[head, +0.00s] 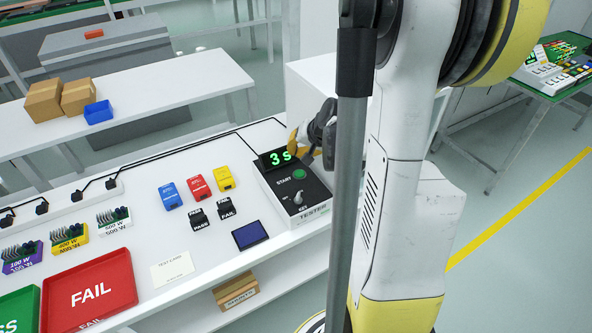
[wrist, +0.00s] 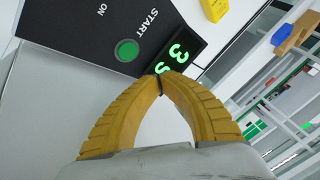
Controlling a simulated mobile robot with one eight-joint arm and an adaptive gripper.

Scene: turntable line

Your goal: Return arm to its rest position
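My gripper (head: 301,146) is beside the black tester box (head: 309,184), near its display (head: 278,157) that reads "3 s" in green. In the wrist view its two yellow fingers meet at the tips (wrist: 160,75), with nothing visible between them. The tips overlap the view of the display (wrist: 183,52); I cannot tell whether they touch it. The green START button (wrist: 127,50) is to the left of the fingertips in the wrist view and lies uncovered. My white arm stands to the right of the tester in the head view and hides part of the bench.
The white bench (head: 140,215) holds blue, red and yellow blocks (head: 198,187), black PASS and FAIL stamps (head: 212,211), a dark screen (head: 250,235) and a red FAIL tray (head: 90,291). A rear table (head: 180,90) carries cardboard boxes (head: 60,98). Open floor lies at right.

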